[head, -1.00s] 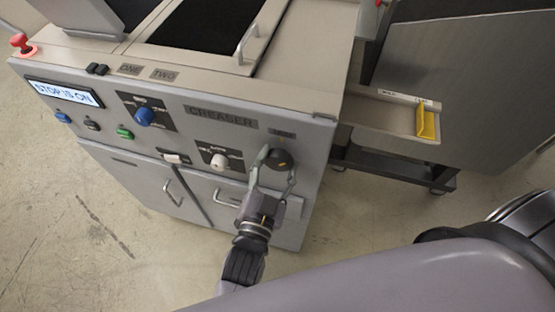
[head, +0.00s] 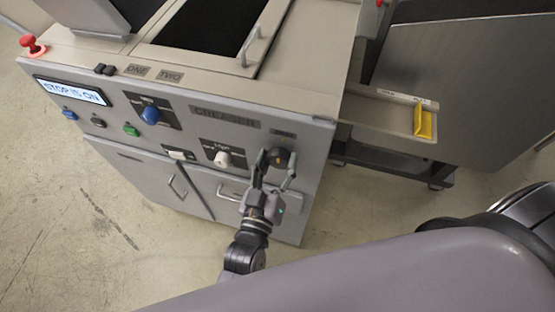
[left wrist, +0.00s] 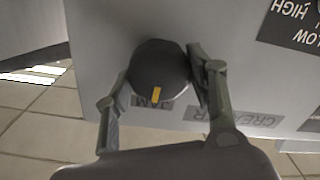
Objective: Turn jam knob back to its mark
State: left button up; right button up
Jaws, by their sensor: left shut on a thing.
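The jam knob (head: 279,157) is a round black knob at the right end of the creaser's front panel. In the left wrist view the knob (left wrist: 159,70) fills the space between my fingers, with a yellow pointer line on its lower edge, by the JAM label (left wrist: 152,103). My left gripper (head: 272,162) is shut on the knob, one finger on each side; it also shows in the left wrist view (left wrist: 155,82). Part of the label is hidden behind the knob. My right gripper is not in view.
A white knob (head: 223,159), a blue knob (head: 150,115) and small buttons sit left on the same panel. A display (head: 70,91) reads STOP IS ON. A red mushroom button (head: 33,44) stands at the top left. A tray with a yellow stop (head: 423,121) juts out right.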

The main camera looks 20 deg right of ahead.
pick_arm(q)
jog(key=shift+f+n, duration=0.1)
jog(key=shift+n, duration=0.2)
jog(key=o, duration=1.1)
jog(key=shift+o, duration=0.2)
jog(key=shift+a, duration=0.1)
jog(key=v, duration=1.2)
